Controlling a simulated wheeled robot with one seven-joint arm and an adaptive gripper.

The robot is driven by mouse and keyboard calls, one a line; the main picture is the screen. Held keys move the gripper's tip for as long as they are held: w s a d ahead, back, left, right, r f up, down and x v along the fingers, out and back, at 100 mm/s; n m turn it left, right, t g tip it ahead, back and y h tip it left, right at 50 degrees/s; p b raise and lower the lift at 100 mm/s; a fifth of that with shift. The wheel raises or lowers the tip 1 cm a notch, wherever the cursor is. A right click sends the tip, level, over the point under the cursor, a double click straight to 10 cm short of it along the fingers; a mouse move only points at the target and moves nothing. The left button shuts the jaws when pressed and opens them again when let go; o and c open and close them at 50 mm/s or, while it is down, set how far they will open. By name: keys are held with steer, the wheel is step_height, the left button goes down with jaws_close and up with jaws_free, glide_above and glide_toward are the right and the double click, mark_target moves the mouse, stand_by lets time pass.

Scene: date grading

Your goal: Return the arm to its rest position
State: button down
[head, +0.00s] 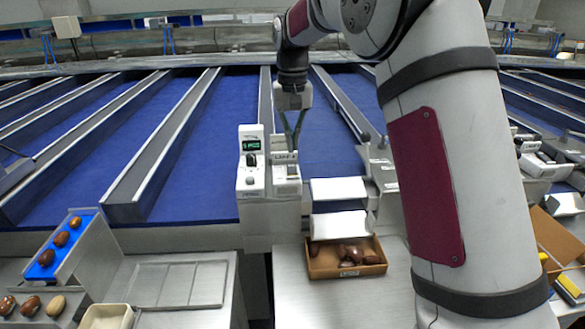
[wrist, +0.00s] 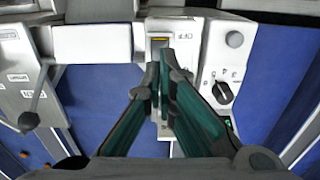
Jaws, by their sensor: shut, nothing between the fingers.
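My gripper (head: 293,146) hangs from my arm over the small white machine with a green display (head: 251,160). Its teal-lined fingers (wrist: 163,70) come together at the tips, and nothing shows between them. In the wrist view the fingertips are just in front of a small slot with a yellow mark (wrist: 158,42) on the machine. A dark knob (wrist: 222,93) is to the right of the fingers. I cannot tell whether the tips touch the machine.
A brown box of dates (head: 325,270) stands below two white flaps (head: 338,190). A blue chute (head: 50,262) with several dates is at the left, near a beige container (head: 107,316) and a metal tray (head: 205,284). Blue lanes with metal dividers (head: 165,140) run behind.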

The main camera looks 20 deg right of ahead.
steer(key=s+r+n+t, duration=0.1)
steer(key=s+r, duration=0.4)
steer(key=s, duration=0.4)
steer(key=s+r+t, duration=0.2)
steer(key=s+r, duration=0.3)
steer(key=s, duration=0.4)
steer(key=s+f+t, duration=0.1)
steer(key=s+f, duration=0.1)
steer(key=s, duration=0.7)
steer(key=s+f+n+t, duration=0.1)
steer(key=s+f, duration=0.2)
steer(key=s, duration=0.6)
